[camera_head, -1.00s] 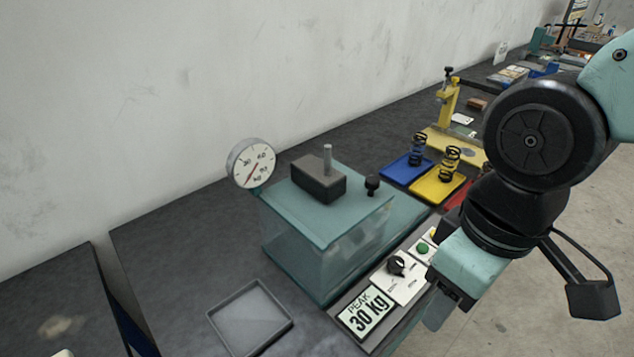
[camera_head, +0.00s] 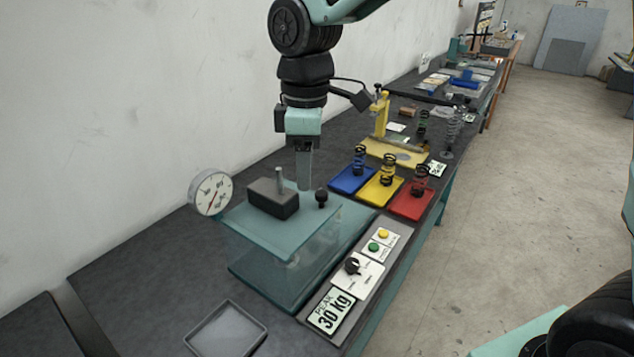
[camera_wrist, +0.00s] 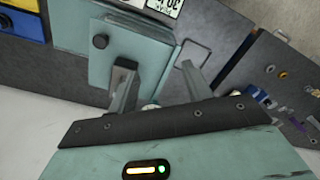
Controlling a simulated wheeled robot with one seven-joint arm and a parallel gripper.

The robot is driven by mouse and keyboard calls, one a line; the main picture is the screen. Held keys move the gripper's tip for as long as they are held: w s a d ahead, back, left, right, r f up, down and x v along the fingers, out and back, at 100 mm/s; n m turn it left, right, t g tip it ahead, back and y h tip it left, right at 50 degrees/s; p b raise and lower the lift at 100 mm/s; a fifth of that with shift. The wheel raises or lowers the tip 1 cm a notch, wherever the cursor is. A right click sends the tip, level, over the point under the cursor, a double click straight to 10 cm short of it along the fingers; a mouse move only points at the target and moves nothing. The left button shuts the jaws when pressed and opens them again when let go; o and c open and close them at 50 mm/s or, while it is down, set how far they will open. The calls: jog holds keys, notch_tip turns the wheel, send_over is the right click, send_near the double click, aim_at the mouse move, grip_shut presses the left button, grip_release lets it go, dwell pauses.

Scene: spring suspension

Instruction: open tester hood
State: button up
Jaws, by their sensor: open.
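The tester hood (camera_head: 300,228) is a teal see-through box, down over its teal base. A dark block with an upright pin (camera_head: 272,202) sits on the top, left of the knob. My gripper (camera_head: 304,185) points down, open and empty, at the far side of the hood beside the knob. In the wrist view the gripper (camera_wrist: 158,75) has its fingers apart near the hood's edge. I cannot tell whether they touch the hood.
A dial gauge (camera_head: 210,192) stands at the hood's left. A control panel (camera_head: 362,268) with a PEAK 30 kg display runs along the front. Springs stand on blue (camera_head: 352,180), yellow (camera_head: 379,193) and red (camera_head: 411,204) trays at the right. An empty grey tray (camera_head: 228,331) lies front left.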

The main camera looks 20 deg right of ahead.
notch_tip(320, 180, up, 4)
jog(key=f+n+p, duration=0.1)
jog(key=n+p, duration=0.1)
send_over(322, 192)
notch_tip(322, 192, down, 17)
jog(key=p, duration=0.4)
jog(key=shift+s+p, duration=0.1)
jog(key=shift+p, duration=0.25)
grip_shut()
